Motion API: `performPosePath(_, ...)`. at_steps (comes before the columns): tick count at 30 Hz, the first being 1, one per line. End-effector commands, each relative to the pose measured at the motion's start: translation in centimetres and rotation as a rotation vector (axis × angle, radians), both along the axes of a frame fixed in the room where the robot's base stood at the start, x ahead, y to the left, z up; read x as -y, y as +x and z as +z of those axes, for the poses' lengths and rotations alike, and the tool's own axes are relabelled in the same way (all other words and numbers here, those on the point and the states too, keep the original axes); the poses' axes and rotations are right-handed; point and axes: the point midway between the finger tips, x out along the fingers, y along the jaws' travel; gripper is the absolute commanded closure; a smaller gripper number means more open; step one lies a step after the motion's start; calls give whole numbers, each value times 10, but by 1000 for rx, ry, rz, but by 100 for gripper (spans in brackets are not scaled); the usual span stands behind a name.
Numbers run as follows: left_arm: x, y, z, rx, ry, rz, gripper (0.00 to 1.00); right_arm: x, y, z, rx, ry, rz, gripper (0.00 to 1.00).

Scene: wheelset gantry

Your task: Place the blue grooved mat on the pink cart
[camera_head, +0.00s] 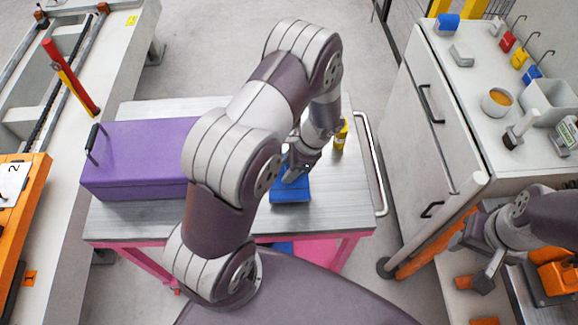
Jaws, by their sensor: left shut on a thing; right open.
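The pink cart (340,215) has a grey metal top and stands in front of me. The blue grooved mat (290,194) is over the middle of the cart top, partly hidden by my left gripper. My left gripper (291,178) points down and is shut on the mat. I cannot tell whether the mat touches the top. My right gripper (475,265) is open and empty at the right, low beside the white cabinet and well away from the cart.
A purple toolbox (137,160) fills the cart's left side. A yellow can (341,135) stands behind the mat, to its right. A white cabinet (455,110) with small items is at right. Something blue (284,247) shows below the top.

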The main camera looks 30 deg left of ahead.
Motion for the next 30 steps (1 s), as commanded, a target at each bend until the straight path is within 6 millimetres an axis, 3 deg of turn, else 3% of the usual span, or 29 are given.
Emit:
performPosePath(3, 0, 0, -14, 0, 0, 0, 84, 0, 0, 5, 0, 0, 0, 51)
performPosePath(14, 1, 1, -20, 2, 0, 0, 84, 0, 0, 0, 0, 0, 0, 51)
performPosePath(15, 1, 1, -19, 2, 0, 0, 41, 0, 0, 1, 0, 0, 0, 51)
performPosePath(16, 1, 1, -19, 2, 0, 0, 31, 0, 0, 1, 0, 0, 0, 51)
performPosePath(25, 1, 1, -17, 2, 0, 0, 29, 0, 0, 3, 0, 0, 0, 51)
performPosePath(30, 9, 7, 6, 7, 1, 0, 29, 0, 0, 0, 0, 0, 0, 51)
